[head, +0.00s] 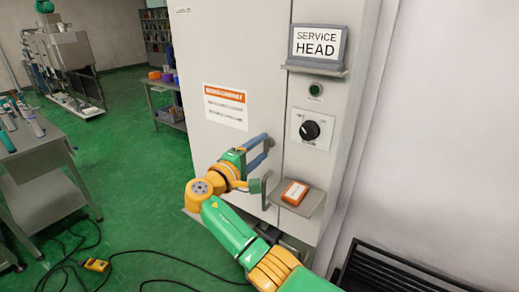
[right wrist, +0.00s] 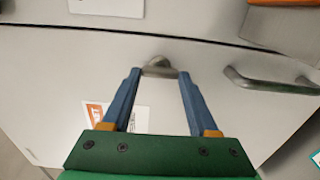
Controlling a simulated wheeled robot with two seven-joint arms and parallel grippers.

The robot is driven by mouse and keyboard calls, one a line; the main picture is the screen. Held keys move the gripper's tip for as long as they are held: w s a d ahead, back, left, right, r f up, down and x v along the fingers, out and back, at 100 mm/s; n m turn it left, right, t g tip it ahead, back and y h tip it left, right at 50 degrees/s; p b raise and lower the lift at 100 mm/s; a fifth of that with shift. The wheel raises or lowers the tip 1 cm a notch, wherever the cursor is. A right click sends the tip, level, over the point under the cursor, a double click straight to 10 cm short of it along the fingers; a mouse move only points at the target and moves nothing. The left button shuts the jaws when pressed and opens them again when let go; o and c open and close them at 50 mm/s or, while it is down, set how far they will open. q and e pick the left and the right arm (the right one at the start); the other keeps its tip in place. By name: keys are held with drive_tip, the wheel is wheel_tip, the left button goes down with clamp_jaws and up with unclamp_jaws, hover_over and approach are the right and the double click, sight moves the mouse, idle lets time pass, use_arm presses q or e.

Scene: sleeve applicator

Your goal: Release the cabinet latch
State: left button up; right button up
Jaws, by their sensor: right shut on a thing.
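The tall pale cabinet (head: 235,55) stands in front of me with its door closed. My right gripper (head: 266,141) is at the door, near the seam on its right side. In the right wrist view its two blue fingers (right wrist: 158,74) are on either side of a small grey metal latch (right wrist: 160,66), shut on it. In the head view the fingers hide most of the latch. A grey bar handle (head: 266,190) is below the gripper and apart from it; it also shows in the right wrist view (right wrist: 270,87). My left gripper is not in view.
An orange box (head: 295,192) lies on a small shelf right of the handle. A black knob (head: 311,130) and the "SERVICE HEAD" sign (head: 317,44) are above it. A black rack (head: 410,278) is at lower right. Cables lie on the green floor at left.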

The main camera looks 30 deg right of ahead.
drive_tip(key=o, duration=1.4)
drive_tip(key=b+v, duration=0.3)
drive_tip(key=v, duration=0.4)
